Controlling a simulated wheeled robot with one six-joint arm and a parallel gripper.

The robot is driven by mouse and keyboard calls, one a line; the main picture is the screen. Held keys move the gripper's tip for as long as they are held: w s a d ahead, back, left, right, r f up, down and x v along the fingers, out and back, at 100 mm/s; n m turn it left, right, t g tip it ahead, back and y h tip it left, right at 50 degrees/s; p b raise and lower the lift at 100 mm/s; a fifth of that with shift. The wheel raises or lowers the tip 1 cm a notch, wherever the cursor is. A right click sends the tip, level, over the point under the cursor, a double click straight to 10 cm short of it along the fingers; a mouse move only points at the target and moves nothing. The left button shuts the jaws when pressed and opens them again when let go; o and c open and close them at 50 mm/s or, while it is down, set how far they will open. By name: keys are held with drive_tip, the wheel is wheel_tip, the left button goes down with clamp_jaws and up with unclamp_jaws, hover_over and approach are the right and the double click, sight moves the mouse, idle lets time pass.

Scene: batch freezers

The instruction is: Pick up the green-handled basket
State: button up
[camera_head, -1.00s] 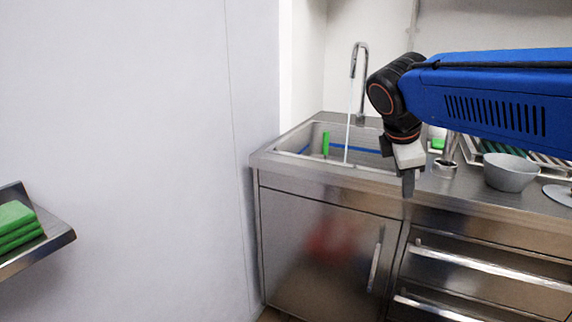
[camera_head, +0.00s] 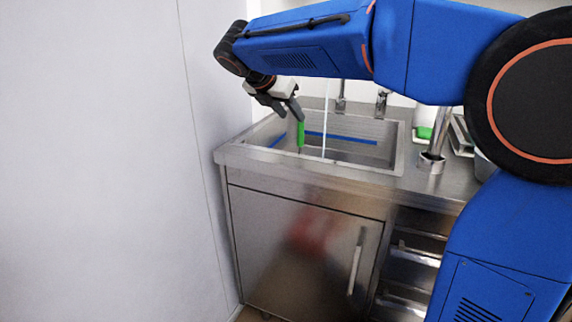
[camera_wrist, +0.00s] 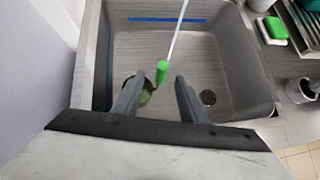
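The green-handled basket shows in the head view as an upright green handle (camera_head: 301,135) inside the sink; its lower part is hidden by the sink's front rim. In the wrist view the green handle (camera_wrist: 162,72) points up toward the camera, with a dark round part below it, partly covered by the left finger. My gripper (camera_head: 284,112) is above the left part of the sink, close to the handle's top. In the wrist view my gripper (camera_wrist: 156,84) is open, with the handle seen between and slightly beyond its fingertips. Nothing is held.
A thin stream of water (camera_head: 325,120) falls into the steel sink (camera_head: 395,172) just right of the handle. A grey wall (camera_head: 100,160) stands close on the left. A utensil holder (camera_head: 432,164) and a green sponge (camera_wrist: 271,28) are right of the sink.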

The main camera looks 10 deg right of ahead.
sight(300, 126)
drive_tip(key=x, duration=1.2)
drive_tip(key=shift+d, duration=0.25)
drive_tip(key=shift+s, duration=0.15)
clamp_jaws()
